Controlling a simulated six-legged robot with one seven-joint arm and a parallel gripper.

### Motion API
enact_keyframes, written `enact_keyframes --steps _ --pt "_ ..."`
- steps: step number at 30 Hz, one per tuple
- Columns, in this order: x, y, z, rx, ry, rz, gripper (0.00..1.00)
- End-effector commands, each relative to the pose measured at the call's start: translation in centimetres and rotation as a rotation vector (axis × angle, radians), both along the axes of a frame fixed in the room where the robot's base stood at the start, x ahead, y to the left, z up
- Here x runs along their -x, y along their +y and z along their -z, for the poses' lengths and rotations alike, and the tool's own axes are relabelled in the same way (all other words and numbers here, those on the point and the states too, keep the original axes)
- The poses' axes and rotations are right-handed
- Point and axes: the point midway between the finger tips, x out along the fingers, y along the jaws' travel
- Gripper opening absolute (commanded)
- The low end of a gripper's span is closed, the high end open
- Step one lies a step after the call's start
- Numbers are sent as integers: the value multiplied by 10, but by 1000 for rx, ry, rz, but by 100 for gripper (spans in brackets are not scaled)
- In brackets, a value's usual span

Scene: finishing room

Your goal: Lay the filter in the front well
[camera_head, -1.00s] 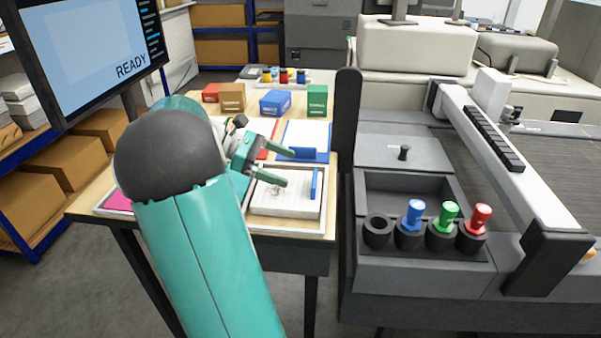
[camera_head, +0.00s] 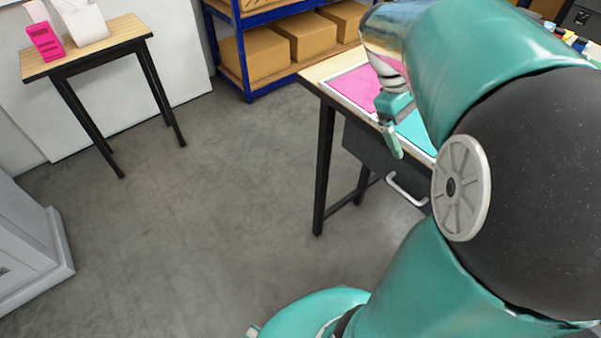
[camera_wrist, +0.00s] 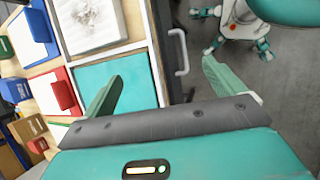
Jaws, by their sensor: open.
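The likely filter is a white square pad (camera_wrist: 92,18) with grey dust-like marks, lying in a white-rimmed frame on the workbench at the top of the wrist view. Beside it is a flat teal-floored recess (camera_wrist: 120,76) with a white rim, which looks empty; its teal floor shows partly in the head view (camera_head: 415,132), next to a pink one (camera_head: 355,88). I cannot tell which recess is the front well. My gripper (camera_wrist: 162,70) is open and empty; its left finger overlaps the teal recess and its right finger is over the floor. In the head view my arm hides much of the bench.
A drawer handle (camera_head: 407,190) juts from the bench front. Blue (camera_wrist: 30,28) and red (camera_wrist: 62,92) holders stand along the bench. A small side table (camera_head: 85,48) holds a pink box (camera_head: 44,42) and a white one. The floor between is clear.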

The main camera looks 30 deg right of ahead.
Motion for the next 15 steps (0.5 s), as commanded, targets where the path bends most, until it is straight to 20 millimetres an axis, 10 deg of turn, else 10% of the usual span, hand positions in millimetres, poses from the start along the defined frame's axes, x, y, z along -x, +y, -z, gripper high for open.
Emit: enact_keyframes --steps 15 --pt "-1 236 1 -296 -778 66 94"
